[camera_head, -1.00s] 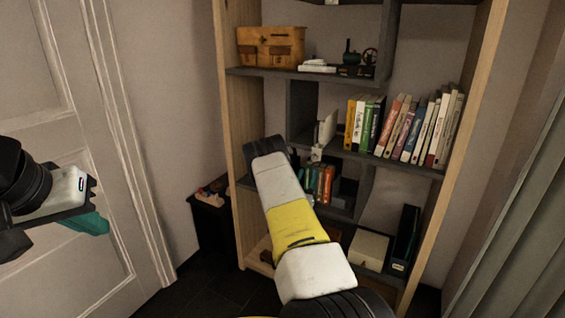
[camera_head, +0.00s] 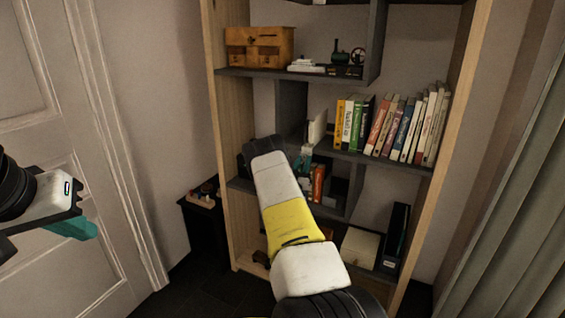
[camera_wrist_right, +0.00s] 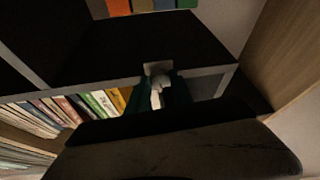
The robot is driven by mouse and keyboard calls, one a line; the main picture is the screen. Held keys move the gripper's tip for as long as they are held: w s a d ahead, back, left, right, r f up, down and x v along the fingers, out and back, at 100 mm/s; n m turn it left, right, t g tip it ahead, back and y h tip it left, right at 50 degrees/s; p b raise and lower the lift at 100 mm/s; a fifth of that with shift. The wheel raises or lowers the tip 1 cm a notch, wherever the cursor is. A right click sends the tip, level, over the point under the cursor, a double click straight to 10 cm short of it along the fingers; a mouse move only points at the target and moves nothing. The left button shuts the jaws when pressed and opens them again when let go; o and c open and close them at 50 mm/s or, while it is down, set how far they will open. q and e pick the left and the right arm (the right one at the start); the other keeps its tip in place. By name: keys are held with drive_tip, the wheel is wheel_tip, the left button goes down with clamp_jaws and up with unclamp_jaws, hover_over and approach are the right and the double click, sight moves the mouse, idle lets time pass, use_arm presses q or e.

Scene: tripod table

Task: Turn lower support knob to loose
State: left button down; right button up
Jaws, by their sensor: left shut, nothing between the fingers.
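No tripod or clearly recognisable support knob shows. A small pale fitting (camera_wrist_right: 157,88) sits at a dark shelf's edge in the right wrist view; I cannot tell whether it is the knob. My right gripper (camera_wrist_right: 164,97) has dark teal fingers on both sides of this fitting; contact and grip are unclear. In the head view, its teal part (camera_head: 303,162) shows at the shelf's middle, beyond my white and yellow arm, which hides much of that area. My left gripper (camera_head: 85,230) is shut and empty at the far left, in front of the white door.
A wooden bookcase (camera_head: 223,150) with dark shelves fills the middle. It holds a row of books (camera_head: 390,128), a wooden drawer box (camera_head: 259,48) and a pale box (camera_head: 360,247). A dark side table (camera_head: 205,230) stands left of it.

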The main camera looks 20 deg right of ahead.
clamp_jaws()
drive_tip(key=shift+n, duration=0.4)
drive_tip(key=n+y, duration=0.2)
drive_tip(key=n, duration=0.2)
drive_tip(key=n+t+y, duration=0.1)
drive_tip(key=n+y, duration=0.1)
drive_tip(key=n, duration=0.2)
drive_tip(key=shift+s+d+r+n+t, duration=0.1)
drive_tip(key=shift+s+r+n+t, duration=0.05)
drive_tip(key=shift+n+t, duration=0.15)
drive_tip(key=n+y, duration=0.1)
drive_tip(key=n, duration=0.2)
drive_tip(key=n+g+y, duration=0.1)
drive_tip(key=n+y, duration=0.1)
drive_tip(key=n, duration=0.2)
drive_tip(key=shift+r, duration=0.2)
drive_tip(key=n+g, duration=0.1)
drive_tip(key=n, duration=0.1)
drive_tip(key=n+g, duration=0.1)
drive_tip(key=n, duration=0.1)
drive_tip(key=shift+r+n+y, duration=0.15)
drive_tip(key=shift+n+y, duration=0.15)
drive_tip(key=shift+n, duration=0.1)
drive_tip(key=shift+n+g, duration=0.8)
drive_tip(key=shift+n, duration=0.4)
